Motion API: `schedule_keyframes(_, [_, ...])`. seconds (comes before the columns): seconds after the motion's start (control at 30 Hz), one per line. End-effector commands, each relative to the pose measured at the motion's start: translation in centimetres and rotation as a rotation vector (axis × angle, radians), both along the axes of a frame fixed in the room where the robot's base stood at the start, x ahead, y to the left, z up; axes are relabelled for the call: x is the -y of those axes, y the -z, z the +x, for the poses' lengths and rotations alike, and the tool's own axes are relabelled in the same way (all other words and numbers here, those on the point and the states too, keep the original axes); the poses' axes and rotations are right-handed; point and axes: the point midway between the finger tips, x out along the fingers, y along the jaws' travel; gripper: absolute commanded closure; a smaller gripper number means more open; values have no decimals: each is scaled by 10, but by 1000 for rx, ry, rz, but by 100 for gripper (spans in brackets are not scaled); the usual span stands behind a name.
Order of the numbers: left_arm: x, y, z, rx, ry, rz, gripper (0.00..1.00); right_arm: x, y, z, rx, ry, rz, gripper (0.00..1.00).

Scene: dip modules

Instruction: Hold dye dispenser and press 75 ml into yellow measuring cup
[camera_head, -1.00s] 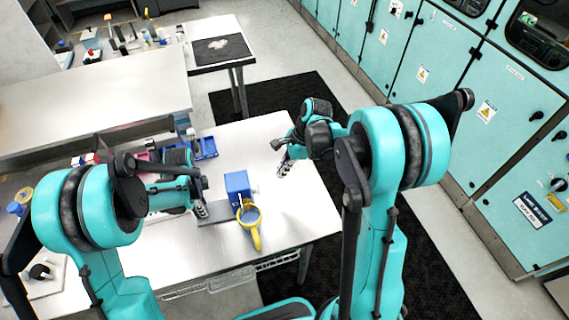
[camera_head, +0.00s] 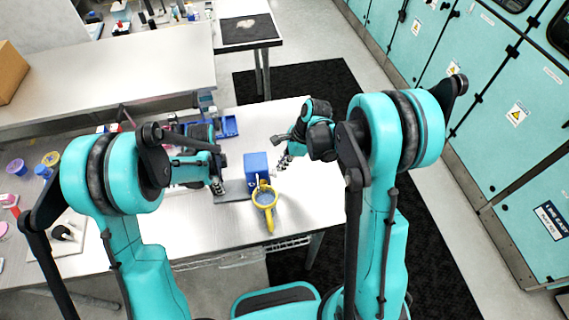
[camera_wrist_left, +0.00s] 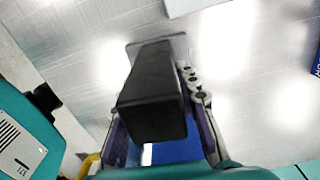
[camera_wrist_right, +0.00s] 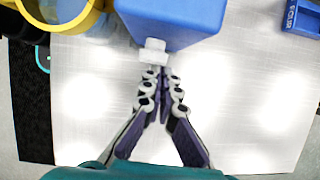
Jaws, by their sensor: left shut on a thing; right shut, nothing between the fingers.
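The blue dye dispenser (camera_head: 256,164) stands on the table. The yellow measuring cup (camera_head: 269,222) is at its near side, its ring-like rim close to the dispenser. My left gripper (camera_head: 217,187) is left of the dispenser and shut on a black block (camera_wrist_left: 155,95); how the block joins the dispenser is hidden. My right gripper (camera_head: 284,162) is right of the dispenser, shut and empty. In the right wrist view, its closed fingertips (camera_wrist_right: 163,75) point at a small white knob (camera_wrist_right: 153,50) on the blue dispenser (camera_wrist_right: 175,18); contact is unclear. The cup (camera_wrist_right: 60,12) shows at upper left.
A blue tray (camera_head: 228,127) lies behind, on the same table. A grey plate (camera_head: 235,191) lies between my left gripper and the dispenser. Colored pots (camera_head: 16,167) stand at the far left. The table's right part is clear.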

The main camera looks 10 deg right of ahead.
Motion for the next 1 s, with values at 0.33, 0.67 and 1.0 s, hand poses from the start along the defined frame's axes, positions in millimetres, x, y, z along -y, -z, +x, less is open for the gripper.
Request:
schedule_keyframes(0.33, [2, 0, 0, 0, 2, -4, 95, -21, 0, 1, -1, -4, 3, 100])
schedule_keyframes(0.67, [2, 0, 0, 0, 2, -5, 95, -2, 0, 0, 0, 1, 2, 100])
schedule_keyframes(1.0, [1, 0, 0, 0, 1, -2, 95, 41, -50, -4, -1, 1, -2, 100])
